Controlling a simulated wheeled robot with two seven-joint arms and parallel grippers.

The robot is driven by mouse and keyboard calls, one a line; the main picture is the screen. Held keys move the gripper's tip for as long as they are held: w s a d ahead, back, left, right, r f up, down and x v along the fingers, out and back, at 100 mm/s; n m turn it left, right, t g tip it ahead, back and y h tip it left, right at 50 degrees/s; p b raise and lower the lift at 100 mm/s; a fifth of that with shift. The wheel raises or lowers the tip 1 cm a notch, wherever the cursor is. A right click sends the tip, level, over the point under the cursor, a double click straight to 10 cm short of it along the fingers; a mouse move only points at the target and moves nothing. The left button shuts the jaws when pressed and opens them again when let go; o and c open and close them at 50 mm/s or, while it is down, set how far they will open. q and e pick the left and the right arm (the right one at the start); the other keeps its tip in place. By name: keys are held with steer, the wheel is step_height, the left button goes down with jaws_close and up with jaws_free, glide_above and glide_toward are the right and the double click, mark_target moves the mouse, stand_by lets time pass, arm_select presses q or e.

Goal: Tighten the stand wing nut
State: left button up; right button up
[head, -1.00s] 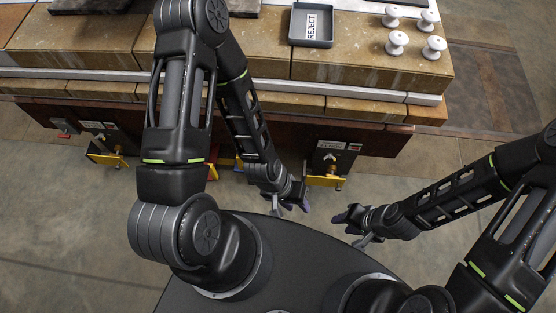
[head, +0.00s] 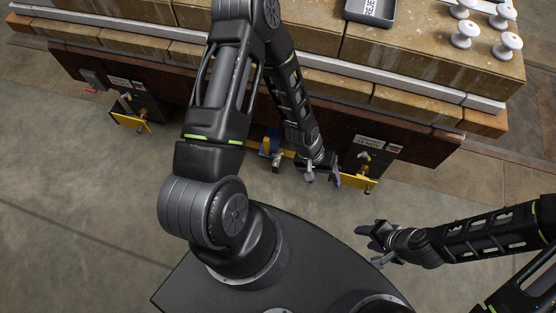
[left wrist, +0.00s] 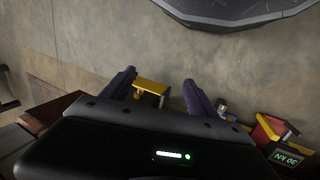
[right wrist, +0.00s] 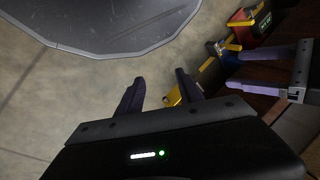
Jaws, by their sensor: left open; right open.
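A yellow bracket (head: 358,182) with a small brass-coloured fitting (head: 364,168) sticks out of the dark stand plate under the bench. It also shows in the left wrist view (left wrist: 150,87) between the fingers, and in the right wrist view (right wrist: 172,98). Which small part is the wing nut I cannot make out. My left gripper (head: 322,173) is open and empty, just left of the bracket and apart from it. My right gripper (head: 374,243) is open and empty over the floor in front of the bracket; it sees the left gripper (right wrist: 285,77) at its right.
A similar yellow bracket (head: 131,123) is further left. A blue and yellow device (head: 270,146) sits behind my left forearm; the left wrist view shows a red and yellow part with a lit display (left wrist: 290,157). White insulators (head: 465,33) and a tray (head: 371,12) stand on the bench.

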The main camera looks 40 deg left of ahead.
arm_select(q)
steer(key=w+a+f+n+y+b, duration=0.1)
steer(key=w+a+f+b, duration=0.4)
steer(key=f, duration=0.4)
steer(key=w+a+f+n+y+b, duration=0.1)
steer(key=w+a+f+b, duration=0.3)
steer(key=a+f+b, duration=0.35)
steer(key=n+y+b, duration=0.2)
steer(key=b, duration=0.3)
glide_above(278, 155)
steer(key=shift+g, duration=0.4)
steer(key=f, duration=0.7)
steer(key=shift+w+d, duration=0.15)
steer(key=shift+w, duration=0.05)
steer(key=shift+a, duration=0.35)
steer(key=shift+r, duration=0.1)
arm_select(e)
step_height(278, 155, down, 21)
steer(key=w+d, duration=0.1)
steer(key=shift+w+f, duration=0.2)
steer(key=shift+w, duration=0.1)
steer(key=shift+d, duration=0.1)
arm_select(q)
step_height(278, 155, down, 8)
steer(key=b, duration=0.3)
arm_select(e)
steer(key=f, duration=0.3)
steer(key=shift+w+f+t, duration=0.2)
steer(key=shift+w+t, duration=0.1)
